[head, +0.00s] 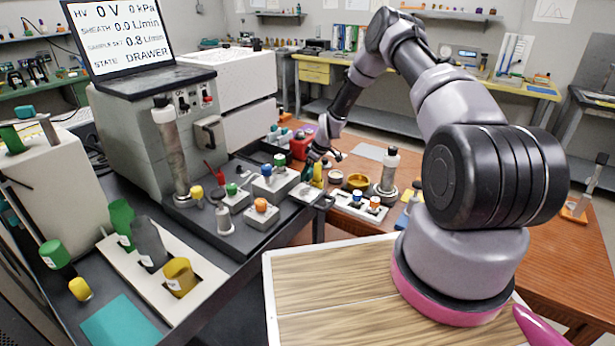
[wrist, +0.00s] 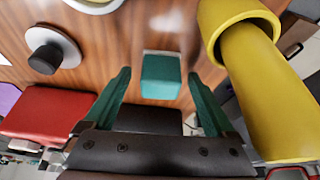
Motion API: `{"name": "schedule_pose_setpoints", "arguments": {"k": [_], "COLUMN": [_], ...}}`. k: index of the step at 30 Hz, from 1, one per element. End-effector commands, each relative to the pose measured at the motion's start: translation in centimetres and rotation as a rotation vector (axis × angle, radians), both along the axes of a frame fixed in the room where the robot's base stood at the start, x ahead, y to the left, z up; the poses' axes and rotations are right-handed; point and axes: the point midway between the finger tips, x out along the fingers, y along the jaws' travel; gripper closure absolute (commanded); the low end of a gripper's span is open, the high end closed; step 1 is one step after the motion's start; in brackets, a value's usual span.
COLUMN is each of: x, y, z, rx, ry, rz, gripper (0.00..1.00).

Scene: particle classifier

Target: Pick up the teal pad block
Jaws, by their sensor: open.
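The teal pad block (wrist: 161,78) lies on the brown wooden table in the wrist view. My open gripper (wrist: 159,72) has its two dark green fingers to the left and right of the block, with a gap on each side. The block appears between the fingertips and apart from both. In the head view my gripper (head: 312,164) is low at the far end of the arm, beside the grey machine's bench; I cannot clearly make out the block there.
A yellow cylinder (wrist: 262,85) stands close to the right finger. A red block (wrist: 45,115) lies to the left, with a black knob (wrist: 45,58) on a pale round base beyond it. In the head view, a white block with knobs (head: 345,207) and a bottle (head: 389,170) stand nearby.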

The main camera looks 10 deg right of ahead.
Motion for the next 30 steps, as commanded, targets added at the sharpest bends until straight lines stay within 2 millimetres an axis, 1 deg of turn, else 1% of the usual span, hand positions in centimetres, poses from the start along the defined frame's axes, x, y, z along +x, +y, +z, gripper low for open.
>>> {"name": "schedule_pose_setpoints", "arguments": {"k": [2, 8, 11, 12, 14, 15, 16, 23, 26, 29, 30], "x": [0.1, 0.2, 0.1, 0.1, 0.1, 0.1, 0.1, 0.2, 0.2, 0.2, 0.2], "y": [0.1, 0.1, 0.1, 0.1, 0.1, 0.1, 0.1, 0.1, 0.1, 0.1, 0.1], "z": [-0.4, -0.4, -0.4, -0.4, -0.4, -0.4, -0.4, -0.2, 0.8, 2.6, 3.5], "rx": [-0.001, -0.001, -0.001, -0.001, -0.001, -0.001, -0.001, -0.001, 0.000, 0.000, -0.001], "ry": [-0.001, -0.001, -0.001, -0.001, -0.001, -0.001, -0.001, -0.001, -0.002, -0.003, -0.004], "rz": [0.000, 0.000, 0.000, 0.000, 0.000, 0.000, 0.000, 0.000, 0.001, 0.001, 0.001], "gripper": [0.10, 0.10, 0.44, 0.60, 0.83, 0.98, 1.00, 1.00, 1.00, 1.00, 1.00]}}
